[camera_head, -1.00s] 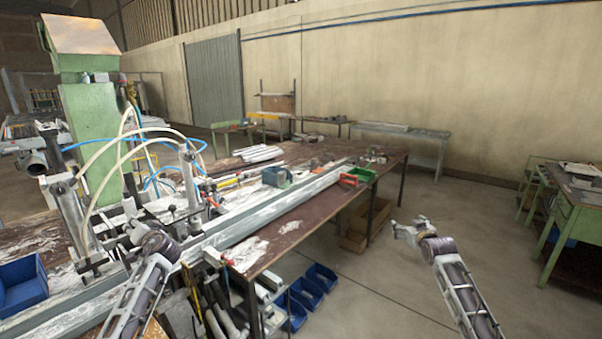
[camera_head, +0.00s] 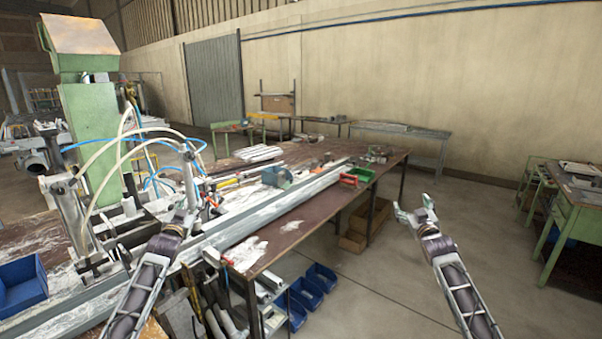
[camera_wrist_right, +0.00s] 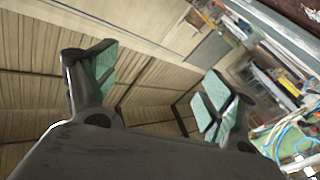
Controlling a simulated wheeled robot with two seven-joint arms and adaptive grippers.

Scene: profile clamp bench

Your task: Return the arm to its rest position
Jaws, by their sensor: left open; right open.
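My right gripper (camera_head: 415,214) is open and empty over the bare floor, right of the bench, in the head view. In the right wrist view its two green-padded fingers (camera_wrist_right: 155,90) stand wide apart with nothing between them. My left arm comes in over the front of the bench. My left gripper (camera_head: 186,212) is open in front of the clamp posts and looks close to the long metal profile (camera_head: 240,222). Whether it touches anything there I cannot tell.
A blue bin (camera_head: 22,284) sits at the left. More blue bins (camera_head: 305,293) are below the bench. A green table (camera_head: 570,215) stands at right, with free floor between.

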